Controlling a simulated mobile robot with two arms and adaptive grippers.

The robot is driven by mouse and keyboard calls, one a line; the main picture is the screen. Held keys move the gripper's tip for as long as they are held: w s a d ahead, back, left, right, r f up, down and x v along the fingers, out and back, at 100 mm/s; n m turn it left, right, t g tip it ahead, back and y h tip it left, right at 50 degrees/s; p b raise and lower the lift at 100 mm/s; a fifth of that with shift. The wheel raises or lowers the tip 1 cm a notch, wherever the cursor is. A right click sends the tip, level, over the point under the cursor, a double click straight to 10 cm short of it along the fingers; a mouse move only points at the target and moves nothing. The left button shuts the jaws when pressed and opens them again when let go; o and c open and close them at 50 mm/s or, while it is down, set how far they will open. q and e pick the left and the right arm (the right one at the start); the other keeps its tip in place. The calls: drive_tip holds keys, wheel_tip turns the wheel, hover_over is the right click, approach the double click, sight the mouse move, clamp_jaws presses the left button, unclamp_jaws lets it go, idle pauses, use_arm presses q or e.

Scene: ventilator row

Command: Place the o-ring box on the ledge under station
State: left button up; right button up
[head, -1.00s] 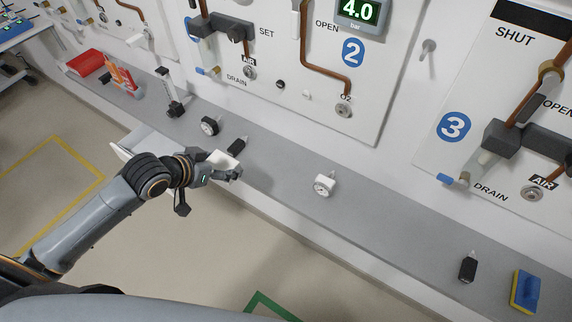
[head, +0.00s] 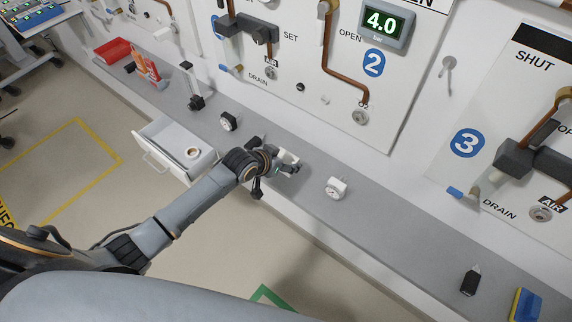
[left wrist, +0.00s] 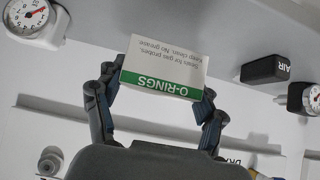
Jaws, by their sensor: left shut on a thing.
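The o-ring box (left wrist: 165,65) is white with a green "O-RINGS" band; its print appears upside down in the left wrist view. My left gripper (head: 286,167) is shut on it, with one finger on each side in the left wrist view (left wrist: 160,98). In the head view the box (head: 288,156) is a small white patch, partly hidden by the gripper. The gripper and box are over the grey ledge (head: 400,225), below station 2 (head: 310,65). I cannot tell whether the box touches the ledge. My right gripper is not in view.
A white gauge (head: 337,188) stands on the ledge right of the gripper; a black gauge (head: 229,121) stands to its left. An open drawer (head: 170,165) holds a round white item. A black block (head: 470,281) and sponge (head: 525,304) lie far right. Ledge between is clear.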

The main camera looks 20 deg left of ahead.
use_arm(q)
drive_tip(key=shift+w+d+f, duration=0.25)
drive_tip(key=shift+f, duration=0.1)
wheel_tip(320, 180, down, 3)
drive_tip(key=shift+r, duration=0.1)
drive_tip(key=shift+s, duration=0.1)
drive_tip(key=shift+f, duration=0.2)
drive_tip(key=o, duration=1.2)
drive_tip(key=shift+c, duration=0.2)
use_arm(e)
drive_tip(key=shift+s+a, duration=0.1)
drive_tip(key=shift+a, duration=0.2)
use_arm(q)
drive_tip(key=shift+a+r, duration=0.1)
drive_tip(key=shift+r, duration=0.15)
drive_tip(key=v, duration=1.2)
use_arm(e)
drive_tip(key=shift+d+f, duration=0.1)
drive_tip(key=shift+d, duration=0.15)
